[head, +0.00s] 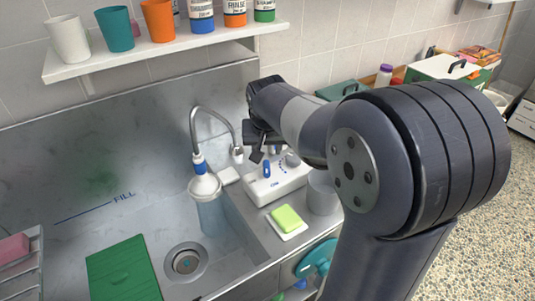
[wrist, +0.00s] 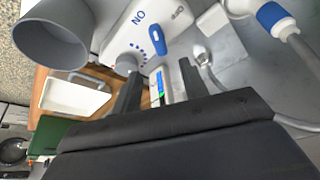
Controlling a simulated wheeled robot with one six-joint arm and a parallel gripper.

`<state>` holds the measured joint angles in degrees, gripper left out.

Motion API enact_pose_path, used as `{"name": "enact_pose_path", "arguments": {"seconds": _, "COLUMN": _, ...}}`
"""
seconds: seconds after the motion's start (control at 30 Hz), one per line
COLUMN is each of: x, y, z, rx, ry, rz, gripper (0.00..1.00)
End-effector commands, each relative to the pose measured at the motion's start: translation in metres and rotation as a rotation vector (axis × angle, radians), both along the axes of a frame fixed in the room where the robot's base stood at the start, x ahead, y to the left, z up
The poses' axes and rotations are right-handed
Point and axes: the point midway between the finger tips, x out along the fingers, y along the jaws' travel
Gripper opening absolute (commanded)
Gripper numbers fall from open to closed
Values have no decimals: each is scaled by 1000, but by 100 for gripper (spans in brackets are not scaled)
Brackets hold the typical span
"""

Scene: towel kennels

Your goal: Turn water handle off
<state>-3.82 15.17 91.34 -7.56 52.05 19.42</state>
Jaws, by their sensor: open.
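A white control box (head: 280,181) stands on the counter right of the sink. A small blue handle (head: 267,169) is on its face; it also shows in the wrist view (wrist: 156,38), near an "ON" label that appears upside down there. My gripper (head: 258,150) is just above and behind the box in the head view. In the wrist view my gripper (wrist: 158,84) has its two dark fingers apart, with nothing between them touching. The blue handle lies beyond the fingertips, apart from them.
A grey cup (head: 322,193) and a yellow-green sponge (head: 287,218) are near the box. The sink drain (head: 186,262) and a green board (head: 123,270) are left. A shelf (head: 165,49) with cups and bottles hangs above the sink.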

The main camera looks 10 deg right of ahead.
Motion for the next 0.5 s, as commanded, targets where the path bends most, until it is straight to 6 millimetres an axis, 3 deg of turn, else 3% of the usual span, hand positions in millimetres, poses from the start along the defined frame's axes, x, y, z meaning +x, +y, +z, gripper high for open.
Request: {"name": "enact_pose_path", "arguments": {"seconds": 0.5, "x": 30, "y": -7, "z": -76, "rx": -1, "ry": 3, "rz": 1, "gripper": 42}}
